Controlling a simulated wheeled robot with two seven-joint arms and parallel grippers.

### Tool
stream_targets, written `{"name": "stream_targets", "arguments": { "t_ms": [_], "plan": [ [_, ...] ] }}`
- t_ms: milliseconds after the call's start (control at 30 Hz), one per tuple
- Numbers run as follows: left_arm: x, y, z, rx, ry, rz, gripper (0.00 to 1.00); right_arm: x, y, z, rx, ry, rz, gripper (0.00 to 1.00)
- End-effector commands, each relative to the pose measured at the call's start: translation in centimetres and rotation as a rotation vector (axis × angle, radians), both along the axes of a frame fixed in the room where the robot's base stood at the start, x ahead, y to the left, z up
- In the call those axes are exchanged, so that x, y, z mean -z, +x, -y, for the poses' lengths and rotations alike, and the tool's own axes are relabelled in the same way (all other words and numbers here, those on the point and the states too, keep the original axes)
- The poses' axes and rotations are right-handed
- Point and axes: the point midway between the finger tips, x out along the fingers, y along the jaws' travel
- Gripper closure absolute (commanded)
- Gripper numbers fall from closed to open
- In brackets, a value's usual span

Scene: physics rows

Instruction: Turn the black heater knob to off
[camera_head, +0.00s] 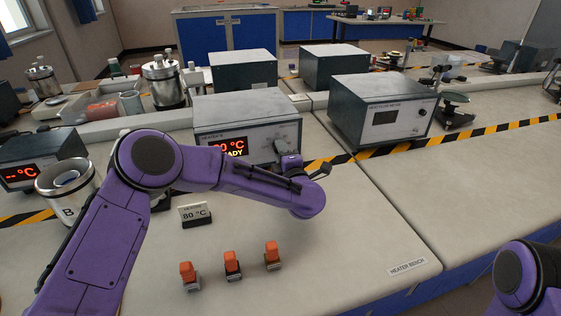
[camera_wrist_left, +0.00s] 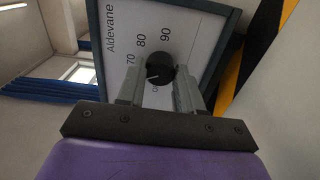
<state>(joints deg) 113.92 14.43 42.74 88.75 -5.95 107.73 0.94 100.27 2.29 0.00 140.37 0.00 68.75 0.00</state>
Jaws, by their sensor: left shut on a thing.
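The black knob (camera_wrist_left: 160,70) is on the pale front panel of the heater, below the marks 70, 80 and 90 in the left wrist view. My left gripper (camera_wrist_left: 162,88) is shut on the knob, one grey finger at each side. A faint light mark shows on the knob, but its exact setting is hard to tell. A lower label is mostly hidden by the gripper. My right gripper is out of view.
A small "80 °C" card (camera_head: 196,214) and several orange-topped small items (camera_head: 233,264) stand on the bench in front. A metal vessel marked B (camera_head: 68,190) is at left. Another grey instrument (camera_head: 382,110) stands at right. The bench's right front is clear.

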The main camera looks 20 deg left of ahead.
Motion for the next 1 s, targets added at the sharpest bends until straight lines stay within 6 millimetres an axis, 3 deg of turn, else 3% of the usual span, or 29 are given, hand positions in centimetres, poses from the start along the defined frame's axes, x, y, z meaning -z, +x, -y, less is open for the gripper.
{"name": "stream_targets", "arguments": {
  "t_ms": [33, 1000],
  "plan": [
    [0.9, -0.1, 0.0, -0.002, -0.036, 0.018, 0.95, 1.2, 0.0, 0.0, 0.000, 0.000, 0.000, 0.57],
    [1.1, -0.1, 0.1, -0.004, -0.767, 0.509, 0.95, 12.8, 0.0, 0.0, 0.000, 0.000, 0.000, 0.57]
  ]
}}
